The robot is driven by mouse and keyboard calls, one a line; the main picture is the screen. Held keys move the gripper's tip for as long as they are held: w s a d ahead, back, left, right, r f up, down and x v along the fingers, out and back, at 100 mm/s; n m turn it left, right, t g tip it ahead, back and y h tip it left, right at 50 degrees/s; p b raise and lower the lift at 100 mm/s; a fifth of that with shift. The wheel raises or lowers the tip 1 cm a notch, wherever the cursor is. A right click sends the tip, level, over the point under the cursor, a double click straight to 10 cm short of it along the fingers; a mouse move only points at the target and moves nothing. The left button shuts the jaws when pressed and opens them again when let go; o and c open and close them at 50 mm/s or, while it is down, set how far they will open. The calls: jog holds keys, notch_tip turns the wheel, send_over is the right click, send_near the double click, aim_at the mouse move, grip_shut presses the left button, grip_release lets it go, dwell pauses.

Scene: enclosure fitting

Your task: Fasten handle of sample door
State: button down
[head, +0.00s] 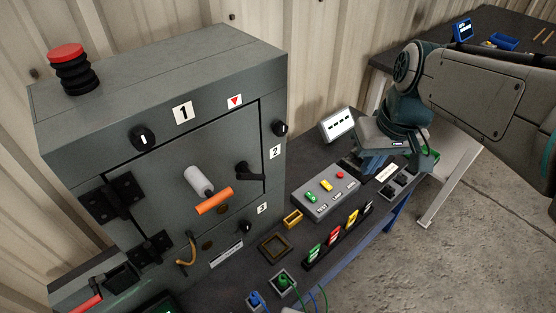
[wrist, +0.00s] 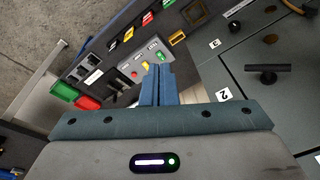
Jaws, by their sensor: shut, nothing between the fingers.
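The sample door (head: 160,170) is a grey panel in the front of a grey cabinet and looks closed, with black hinges (head: 125,197) on its left. The handle also shows at the right of the wrist view (wrist: 272,74). My gripper (head: 372,165) is right of the cabinet, above the bench, clear of the handle. In the wrist view its blue fingers (wrist: 157,72) are together and empty. Whether the latch is engaged cannot be seen.
A white cylinder (head: 198,180) and an orange bar (head: 213,201) stick out from the door. Black knobs (head: 280,128) sit on the cabinet frame. A button box (head: 325,193), a rack of coloured tags (head: 338,235) and small trays (head: 275,246) occupy the bench.

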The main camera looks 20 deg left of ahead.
jog(key=s+d+f+m, duration=0.2)
jog(key=s+d+f, duration=0.1)
jog(key=d, duration=0.3)
jog(key=s+d+f+m+t+h, duration=0.1)
jog(key=s+d+f+m, duration=0.2)
jog(key=s+d, duration=0.2)
jog(key=shift+s+d+t, duration=0.3)
jog(key=shift+s+d, duration=0.05)
jog(key=shift+s, duration=0.05)
